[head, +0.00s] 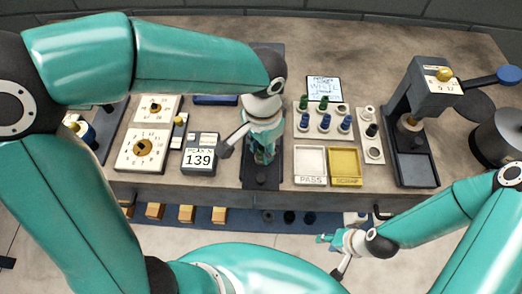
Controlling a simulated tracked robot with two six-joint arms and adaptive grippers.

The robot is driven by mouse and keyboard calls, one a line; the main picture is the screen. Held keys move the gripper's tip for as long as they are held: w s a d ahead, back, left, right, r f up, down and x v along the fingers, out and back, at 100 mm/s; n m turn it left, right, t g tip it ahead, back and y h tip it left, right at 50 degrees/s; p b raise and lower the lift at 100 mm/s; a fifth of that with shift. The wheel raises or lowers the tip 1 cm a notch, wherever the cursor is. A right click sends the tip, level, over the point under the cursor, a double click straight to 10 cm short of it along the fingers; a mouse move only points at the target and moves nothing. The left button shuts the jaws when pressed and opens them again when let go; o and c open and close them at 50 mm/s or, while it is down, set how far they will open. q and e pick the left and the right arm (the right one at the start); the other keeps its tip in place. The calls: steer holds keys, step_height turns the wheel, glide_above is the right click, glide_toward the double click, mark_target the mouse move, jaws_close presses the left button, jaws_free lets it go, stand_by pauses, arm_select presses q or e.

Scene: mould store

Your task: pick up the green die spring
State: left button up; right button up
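Two green die springs stand upright at the back of a pale rack, one at the left (304,101) and one beside it (323,103). Several blue springs (346,123) stand in the row in front. My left gripper (263,154) points down over a dark fixture (262,177), left of the rack. Something dark green seems to show between its fingers, but it is too small to tell whether it is held. My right gripper (325,238) is low in front of the bench edge, away from the springs; its finger gap is unclear.
A white PASS tray (310,148) and a yellow SCRAP tray (345,153) sit in front of the rack. A display reading 139 (199,158) is left of the fixture. A press-like stand (405,98) rises at the right. A small WHITE sign (323,86) stands behind the rack.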

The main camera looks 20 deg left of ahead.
mark_target(262, 148)
arm_select(q)
jaws_close()
steer(key=shift+r, duration=0.1)
step_height(262, 148, up, 23)
steer(key=p, duration=0.5)
stand_by(0.4)
